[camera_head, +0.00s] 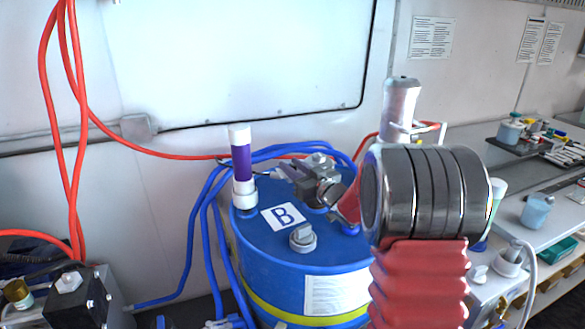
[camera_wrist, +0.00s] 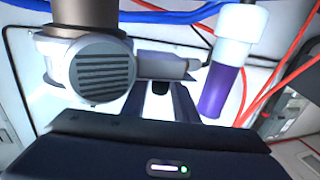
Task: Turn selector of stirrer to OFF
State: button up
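In the wrist view, the stirrer shows as a grey vented round housing (camera_wrist: 102,70) below a brown-grey cylinder. A small grey block (camera_wrist: 163,66) juts from its right side; it may carry the selector, but no OFF marking is legible. My gripper (camera_wrist: 161,92) has two dark fingers standing apart, pointing at this block. Their tips are close to it or overlap it; I cannot tell whether they touch. In the head view, grey metal parts (camera_head: 320,176) of what looks like the stirrer sit on top of the drum, partly hidden by my arm.
A blue drum (camera_head: 258,262) labelled B carries a grey cap (camera_head: 302,238). A white and purple tube (camera_head: 241,163) rises at its left; it stands right of my fingers in the wrist view (camera_wrist: 222,90). Blue hoses (camera_head: 196,225) and red hoses (camera_head: 75,150) run nearby. A cluttered bench (camera_head: 540,180) is at right.

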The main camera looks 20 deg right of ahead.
jog(key=v, duration=1.3)
jog(key=shift+s, duration=0.35)
jog(key=s+a+f+m+g+h, duration=0.1)
jog(key=s+a+g, duration=0.5)
jog(key=s, duration=0.9)
jog(key=s+a+f+m+g+h, duration=0.1)
jog(key=s+a+g, duration=0.5)
jog(key=s+a, duration=0.6)
jog(key=s+f+h, duration=0.1)
jog(key=s+h, duration=0.1)
jog(key=s, duration=0.1)
jog(key=shift+m, duration=0.3)
